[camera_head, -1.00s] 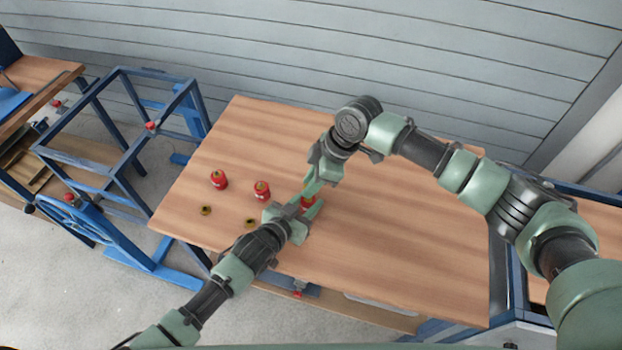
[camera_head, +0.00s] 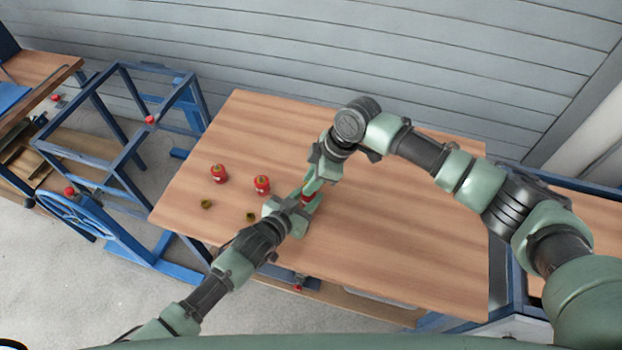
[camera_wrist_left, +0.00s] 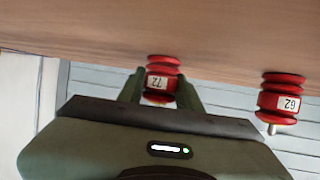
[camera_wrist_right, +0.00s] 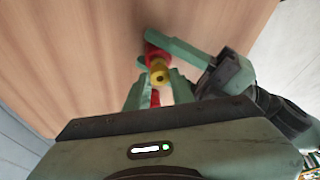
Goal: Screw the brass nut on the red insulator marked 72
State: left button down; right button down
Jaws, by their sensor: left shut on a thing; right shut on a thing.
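The red insulator marked 72 (camera_wrist_left: 160,83) is ribbed and stands on the table between the fingers of my left gripper (camera_wrist_left: 160,92). In the head view this insulator (camera_head: 308,197) is mostly covered by the grippers. My left gripper is shut on it from the near left side. My right gripper (camera_wrist_right: 157,85) comes from above and is shut on a brass nut (camera_wrist_right: 160,75), seen from its holed end. The nut is over the top of the red insulator, in line with it. How far it sits on the stud is hidden.
Two other red insulators (camera_head: 218,174) (camera_head: 262,185) stand to the left on the wooden table (camera_head: 400,240); one is marked 62 (camera_wrist_left: 280,100) and has a bare stud. Two loose brass nuts (camera_head: 206,204) (camera_head: 250,217) lie in front of them. The table's right side is clear.

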jog(key=shift+f, duration=0.55)
dwell(0.4)
jog(key=shift+s+m, duration=0.15)
jog(key=shift+m, duration=0.35)
jog(key=m+t, duration=0.1)
jog(key=m, duration=0.3)
jog(key=m+t+h, duration=0.1)
jog(key=m, duration=0.1)
jog(key=shift+s+a+f+t, duration=0.1)
jog(key=shift+s+a+t, duration=0.1)
jog(key=shift+s+t, duration=0.1)
jog(key=m, duration=0.2)
jog(key=m+h, duration=0.1)
jog(key=m, duration=0.1)
jog(key=m+t+h, duration=0.1)
jog(key=m, duration=0.1)
jog(key=shift+a, duration=0.3)
jog(key=m, duration=0.2)
jog(key=m+h, duration=0.2)
jog(key=m, duration=0.1)
jog(key=shift+a+m+t, duration=0.25)
jog(key=shift+m+t, duration=0.05)
jog(key=m+h, duration=0.1)
jog(key=m, duration=0.3)
jog(key=shift+m+h, duration=0.4)
jog(key=m+g+h, duration=0.1)
jog(key=m, duration=0.1)
jog(key=shift+w+m, duration=0.15)
jog(key=shift+m, duration=0.15)
jog(key=shift+d, duration=0.1)
